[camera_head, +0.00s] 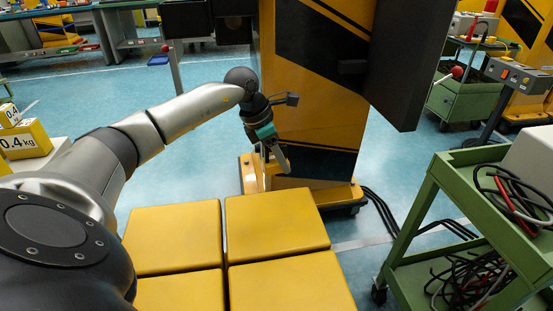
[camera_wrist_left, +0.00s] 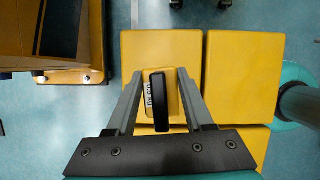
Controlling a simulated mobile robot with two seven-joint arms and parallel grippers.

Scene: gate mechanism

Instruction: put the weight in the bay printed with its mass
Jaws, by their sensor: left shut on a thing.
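My left gripper (camera_head: 272,148) hangs in front of the yellow and black machine, beyond four square yellow blocks. In the left wrist view the left gripper (camera_wrist_left: 160,72) is shut on a small yellow weight (camera_wrist_left: 149,112). The weight has a black handle and a white printed label, too small and turned to read surely. The weight is hard to pick out in the head view. No bay with a printed mass can be made out. My right gripper is not in view.
The square yellow blocks (camera_head: 275,222) stand in front of me. Yellow weights marked 0.4 kg (camera_head: 25,140) sit at the far left. A green cart (camera_head: 425,200) with cables stands at the right. The machine (camera_head: 310,100) rises behind; blue floor is clear at left.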

